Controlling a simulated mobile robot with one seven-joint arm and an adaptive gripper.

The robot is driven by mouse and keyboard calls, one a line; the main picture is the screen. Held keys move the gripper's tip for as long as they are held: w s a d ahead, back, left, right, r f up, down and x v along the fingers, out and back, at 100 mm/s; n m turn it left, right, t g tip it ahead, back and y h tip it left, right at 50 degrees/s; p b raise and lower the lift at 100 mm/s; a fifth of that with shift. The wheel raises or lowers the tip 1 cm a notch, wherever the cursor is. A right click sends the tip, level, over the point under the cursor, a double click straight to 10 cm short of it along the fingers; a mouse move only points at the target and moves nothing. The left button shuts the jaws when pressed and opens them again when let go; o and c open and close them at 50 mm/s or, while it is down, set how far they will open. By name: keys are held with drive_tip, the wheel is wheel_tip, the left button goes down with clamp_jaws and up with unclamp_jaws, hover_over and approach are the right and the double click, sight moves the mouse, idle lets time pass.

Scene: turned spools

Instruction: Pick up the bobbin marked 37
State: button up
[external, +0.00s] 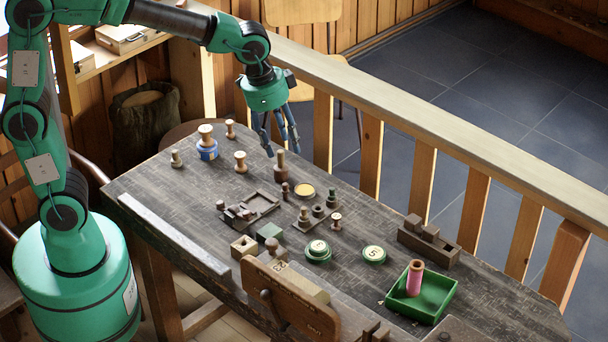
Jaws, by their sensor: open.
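Several turned wooden spools stand on the dark table (150,190). I cannot read a 37 on any of them, so I cannot tell which is the marked bobbin. A pink spool (415,280) stands in a green tray (436,303). My gripper is open, pointing down, its fingers over or behind the dark brown spool.
Two green round pieces marked 1 (318,250) and 5 (374,254) lie mid-table. A wooden block rack (428,245) and a wooden stand (290,305) are obstacles. A wooden railing (440,135) runs along the far side. The table's left part is mostly clear.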

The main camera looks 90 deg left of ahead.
drive_tip(key=w+a+f+g, duration=0.2)
drive_tip(key=w+a+f, duration=0.6)
drive_tip(key=w+f, duration=0.25)
hover_over(337, 216)
wheel_tip(337, 216, down, 15)
drive_tip(key=shift+r+m+g+h+p, duration=0.1)
drive_tip(key=shift+m+g+h+p, duration=0.2)
drive_tip(key=shift+m+g+p, duration=0.1)
drive_tip(key=shift+f+b, duration=0.5)
drive_tip(key=shift+f, duration=3.8)
drive_tip(key=shift+f+b, duration=0.45)
drive_tip(key=shift+f, duration=2.1)
